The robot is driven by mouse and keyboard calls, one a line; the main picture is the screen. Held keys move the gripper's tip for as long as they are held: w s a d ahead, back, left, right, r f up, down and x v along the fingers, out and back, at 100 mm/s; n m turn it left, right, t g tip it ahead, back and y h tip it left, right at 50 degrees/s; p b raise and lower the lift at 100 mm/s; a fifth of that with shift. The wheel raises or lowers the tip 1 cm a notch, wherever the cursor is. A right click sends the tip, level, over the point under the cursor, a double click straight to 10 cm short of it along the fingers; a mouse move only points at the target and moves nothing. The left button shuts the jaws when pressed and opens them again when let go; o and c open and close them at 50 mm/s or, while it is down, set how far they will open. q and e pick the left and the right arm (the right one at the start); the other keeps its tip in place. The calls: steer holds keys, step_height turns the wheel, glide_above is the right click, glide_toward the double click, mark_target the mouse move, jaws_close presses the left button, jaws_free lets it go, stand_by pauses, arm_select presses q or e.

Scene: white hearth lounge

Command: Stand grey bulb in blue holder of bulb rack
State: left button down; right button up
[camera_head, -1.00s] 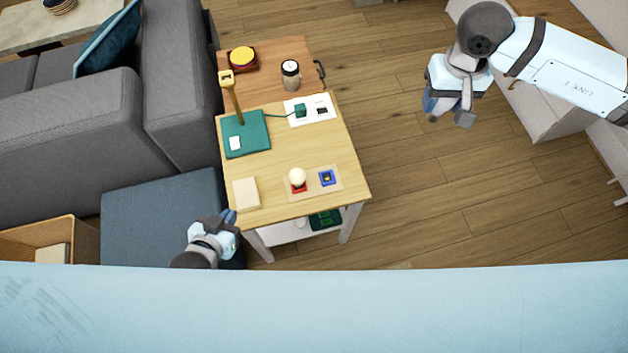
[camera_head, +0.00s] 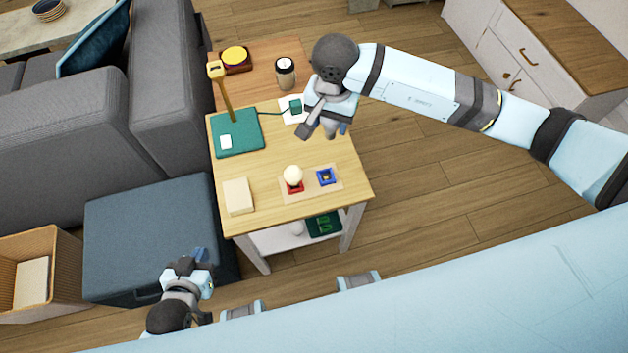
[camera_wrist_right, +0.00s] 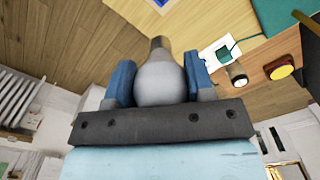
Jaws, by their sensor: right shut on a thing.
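The bulb rack (camera_head: 311,190) is a small pale wooden board on the side table. Its blue holder (camera_head: 327,177) is on the right and looks empty. Its red holder (camera_head: 295,188) is on the left, with a whitish bulb (camera_head: 293,174) upright in it. My right gripper (camera_head: 325,125) is above the table, behind the rack. In the right wrist view, its blue fingers are shut on the grey bulb (camera_wrist_right: 160,80), whose narrow end points away from the palm.
A white plate (camera_head: 292,110) is partly hidden behind my right gripper. A dark ottoman (camera_head: 150,230) stands left.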

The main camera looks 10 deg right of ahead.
steer(key=shift+a+f, duration=0.15)
steer(key=shift+f, duration=9.9)
steer(key=shift+f, duration=0.25)
steer(key=o, duration=0.9)
steer(key=shift+r, duration=0.1)
